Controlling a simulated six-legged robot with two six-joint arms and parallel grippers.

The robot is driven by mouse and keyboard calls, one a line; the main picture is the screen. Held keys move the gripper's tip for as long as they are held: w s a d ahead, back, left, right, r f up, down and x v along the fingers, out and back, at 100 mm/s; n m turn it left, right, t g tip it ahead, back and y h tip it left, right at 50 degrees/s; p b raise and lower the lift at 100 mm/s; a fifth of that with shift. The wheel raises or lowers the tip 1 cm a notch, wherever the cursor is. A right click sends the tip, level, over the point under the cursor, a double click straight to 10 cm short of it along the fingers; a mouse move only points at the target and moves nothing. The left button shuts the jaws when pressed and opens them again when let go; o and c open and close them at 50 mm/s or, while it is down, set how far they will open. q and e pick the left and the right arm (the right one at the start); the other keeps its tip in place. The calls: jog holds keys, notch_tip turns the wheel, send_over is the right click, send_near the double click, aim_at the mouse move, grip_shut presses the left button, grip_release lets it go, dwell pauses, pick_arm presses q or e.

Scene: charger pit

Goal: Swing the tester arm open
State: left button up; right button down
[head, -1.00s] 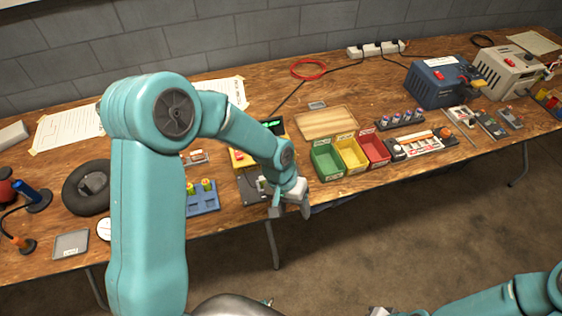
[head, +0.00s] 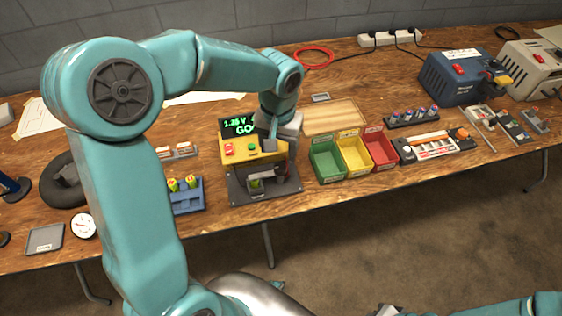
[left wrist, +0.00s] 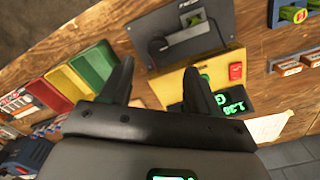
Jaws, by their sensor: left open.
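The tester (head: 241,150) is a yellow box with a red button, a green button and a green display reading about 1.28 V and GO. Its dark base plate (head: 236,193) extends toward the table's front edge. The dark tester arm (head: 266,182) lies low across the plate; it also shows in the left wrist view (left wrist: 186,38). My left gripper (head: 279,142) is open and empty, at the right part of the yellow box, fingers downward. In the left wrist view its two fingers (left wrist: 158,82) straddle part of the box. My right gripper (head: 385,311) barely shows at the bottom edge.
Green (head: 327,162), yellow (head: 354,157) and red (head: 380,149) bins stand close to the right of the tester. A blue battery holder (head: 187,196) stands at its left. A wooden board (head: 335,117) lies behind the bins. The floor in front of the table is clear.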

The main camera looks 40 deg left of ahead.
aim_at(280, 167)
pick_arm(q)
jog(key=f, duration=0.5)
jog(key=shift+w+f, duration=0.2)
jog(key=shift+f, duration=0.1)
jog(key=shift+s+f, duration=0.1)
jog(key=shift+f, duration=0.55)
jog(key=shift+d+f, duration=0.1)
jog(key=shift+f, duration=0.1)
grip_shut()
